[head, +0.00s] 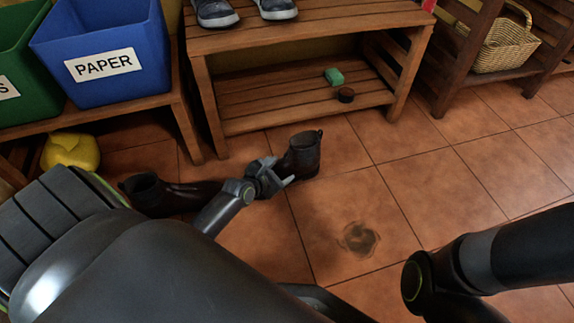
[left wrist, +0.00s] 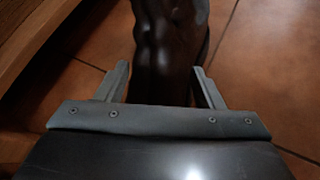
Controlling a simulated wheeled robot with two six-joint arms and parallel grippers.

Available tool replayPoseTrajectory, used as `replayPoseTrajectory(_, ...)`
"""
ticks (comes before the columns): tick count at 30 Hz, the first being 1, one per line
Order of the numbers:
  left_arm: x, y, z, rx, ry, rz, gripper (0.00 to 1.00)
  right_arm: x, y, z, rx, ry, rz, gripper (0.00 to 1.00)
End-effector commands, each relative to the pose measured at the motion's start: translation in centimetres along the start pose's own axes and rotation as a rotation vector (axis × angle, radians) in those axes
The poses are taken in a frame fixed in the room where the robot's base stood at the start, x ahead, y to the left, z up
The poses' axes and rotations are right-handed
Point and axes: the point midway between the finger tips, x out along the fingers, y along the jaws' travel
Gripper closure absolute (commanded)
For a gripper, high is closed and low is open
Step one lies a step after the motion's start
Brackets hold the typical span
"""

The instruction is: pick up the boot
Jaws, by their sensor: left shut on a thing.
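A dark leather boot (head: 303,152) stands on the tiled floor in front of the slatted bench, its shaft upward. My left gripper (head: 284,176) is shut on it from the near left side. In the left wrist view the dark boot (left wrist: 172,45) rises between the two fingers of my left gripper (left wrist: 163,75). A second dark boot (head: 150,192) is on the floor to the left, partly behind my arm. My right arm comes in at the right, but its gripper is not in view.
A blue PAPER bin (head: 105,60), green bin (head: 22,80) and yellow object (head: 70,150) are left. A dark stain (head: 358,239) marks open floor.

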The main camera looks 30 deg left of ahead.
Motion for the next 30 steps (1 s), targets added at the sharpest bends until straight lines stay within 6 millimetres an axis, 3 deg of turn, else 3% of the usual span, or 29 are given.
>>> replayPoseTrajectory(10,-0.1,0.2,0.5,0.001,-0.004,0.002,0.75,0.1,0.1,0.3,-0.007,-0.009,0.001,0.64)
replayPoseTrajectory(12,-0.3,0.3,0.8,0.001,-0.004,0.002,0.87,0.4,0.1,0.4,-0.007,-0.007,-0.001,0.64)
replayPoseTrajectory(16,-0.8,0.6,1.5,0.001,-0.004,0.002,0.87,1.2,-0.1,0.6,-0.008,0.000,-0.008,0.64)
replayPoseTrajectory(30,-4.0,2.8,7.1,0.000,-0.004,0.001,0.87,5.6,-0.7,2.5,-0.055,0.027,-0.084,0.64)
